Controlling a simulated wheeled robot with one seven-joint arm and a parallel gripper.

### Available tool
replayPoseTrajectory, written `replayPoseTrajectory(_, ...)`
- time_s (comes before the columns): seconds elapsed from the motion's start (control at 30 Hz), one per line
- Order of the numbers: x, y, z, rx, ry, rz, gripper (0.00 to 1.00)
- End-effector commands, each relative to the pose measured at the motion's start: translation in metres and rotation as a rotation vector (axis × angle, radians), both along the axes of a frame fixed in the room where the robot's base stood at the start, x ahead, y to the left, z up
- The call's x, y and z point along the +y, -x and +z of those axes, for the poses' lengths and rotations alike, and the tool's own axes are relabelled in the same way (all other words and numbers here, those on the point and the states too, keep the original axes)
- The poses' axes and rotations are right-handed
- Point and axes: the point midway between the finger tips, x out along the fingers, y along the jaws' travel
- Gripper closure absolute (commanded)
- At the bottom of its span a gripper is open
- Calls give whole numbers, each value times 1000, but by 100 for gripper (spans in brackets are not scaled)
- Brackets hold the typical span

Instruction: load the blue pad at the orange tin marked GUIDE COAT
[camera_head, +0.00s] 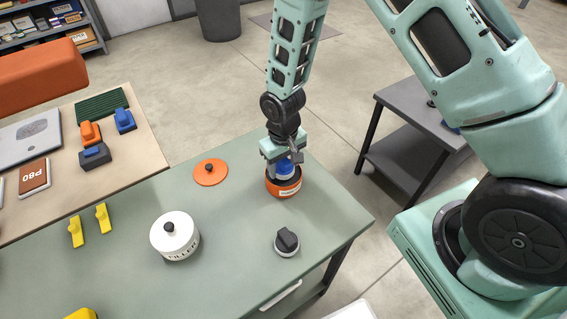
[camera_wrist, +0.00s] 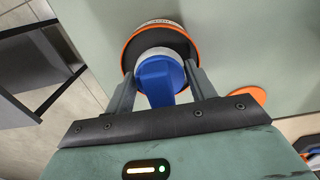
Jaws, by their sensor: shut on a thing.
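My gripper (camera_head: 284,158) is shut on the blue pad (camera_head: 285,171), gripping it by its blue handle. The pad is at the mouth of the open orange tin (camera_head: 283,193) near the green table's right edge. In the wrist view the blue pad (camera_wrist: 158,75) sits between my two fingers, its pale round base over the dark inside of the orange-rimmed tin (camera_wrist: 128,52). I cannot tell whether the base touches the contents. The tin's label is too small to read. Its orange lid (camera_head: 210,172) with a black knob lies on the table to the left.
A white FILLER tin (camera_head: 174,236) with its lid on stands at the table's middle. A dark-handled round pad (camera_head: 287,243) sits near the front right. Two yellow spreaders (camera_head: 89,225) lie at left. A tan table (camera_head: 130,150) with sanding blocks adjoins. A grey side table (camera_head: 425,119) stands at right.

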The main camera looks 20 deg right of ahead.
Motion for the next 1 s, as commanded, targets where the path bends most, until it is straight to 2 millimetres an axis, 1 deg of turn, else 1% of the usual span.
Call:
replayPoseTrajectory(0.7,0,0,-9,0,0,0,63)
replayPoseTrajectory(1.0,0,0,-9,0,0,0,63)
